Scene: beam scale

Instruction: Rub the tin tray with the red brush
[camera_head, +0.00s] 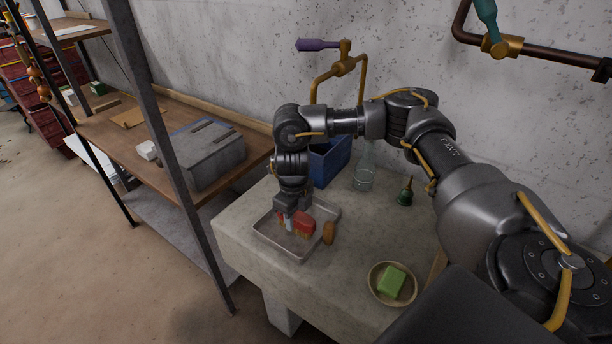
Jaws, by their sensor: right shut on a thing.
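The tin tray (296,257) is a shallow grey tray lying on the stone-topped table. The red brush (304,223) is in or just above the tray. My right gripper (289,221) points down over the tray and is shut on the red brush. The gripper partly hides the brush, and I cannot tell whether the brush touches the tray floor. My left gripper is not in view.
An orange-brown object (328,233) stands at the tray's right edge. A bowl (376,293) with a green block (391,281), a small green bottle (405,193), a clear bottle (364,172) and a blue crate (331,163) share the table. Metal shelving (165,150) stands to the left.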

